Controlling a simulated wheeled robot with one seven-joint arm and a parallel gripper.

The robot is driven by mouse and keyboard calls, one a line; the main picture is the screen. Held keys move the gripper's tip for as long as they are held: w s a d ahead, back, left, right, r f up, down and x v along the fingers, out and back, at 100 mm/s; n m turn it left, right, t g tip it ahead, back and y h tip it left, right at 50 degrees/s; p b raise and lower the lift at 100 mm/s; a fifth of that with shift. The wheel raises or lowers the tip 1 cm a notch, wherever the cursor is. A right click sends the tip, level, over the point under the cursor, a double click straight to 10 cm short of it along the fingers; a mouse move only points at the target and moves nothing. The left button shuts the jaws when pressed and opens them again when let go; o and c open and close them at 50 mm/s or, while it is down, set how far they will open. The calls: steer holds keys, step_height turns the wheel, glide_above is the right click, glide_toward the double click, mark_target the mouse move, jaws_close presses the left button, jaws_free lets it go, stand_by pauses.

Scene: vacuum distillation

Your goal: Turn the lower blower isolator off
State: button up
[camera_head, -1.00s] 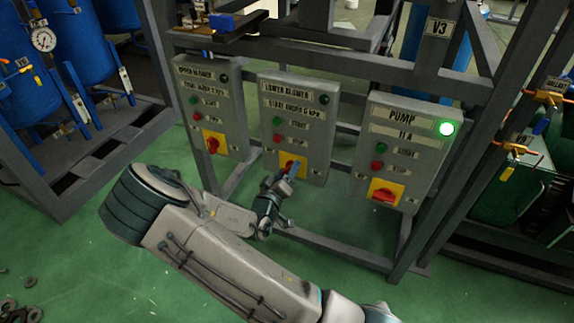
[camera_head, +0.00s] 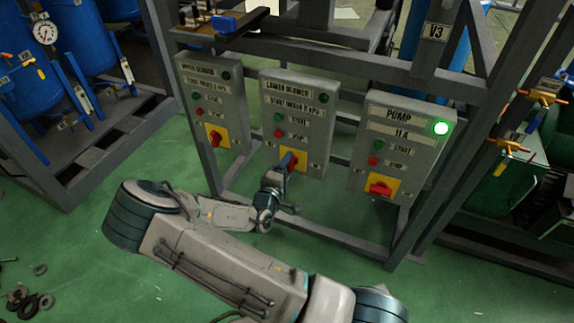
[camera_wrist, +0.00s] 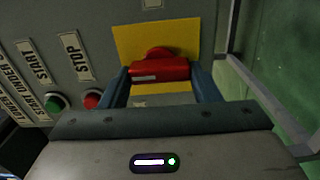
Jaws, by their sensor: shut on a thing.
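The lower blower box (camera_head: 303,107) is the middle of three grey control boxes, with a green start button, a red stop button and an isolator on a yellow plate. In the wrist view the red isolator handle (camera_wrist: 160,71) lies crosswise in front of its yellow plate (camera_wrist: 182,38). My gripper (camera_wrist: 162,88) is shut on the handle, with one blue finger at each end of it. In the head view my gripper (camera_head: 288,162) covers most of the isolator. The lower blower lamp (camera_head: 323,98) looks dark.
The upper blower box (camera_head: 213,90) stands to the left and the pump box (camera_head: 402,145) to the right. A grey frame (camera_head: 340,243) surrounds the boxes. The green floor in front is clear near the frame.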

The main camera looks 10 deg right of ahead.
stand_by(0.5)
steer(key=o, duration=1)
steer(key=p+v, duration=0.1)
steer(key=v, duration=1.3)
steer(key=shift+w, duration=0.1)
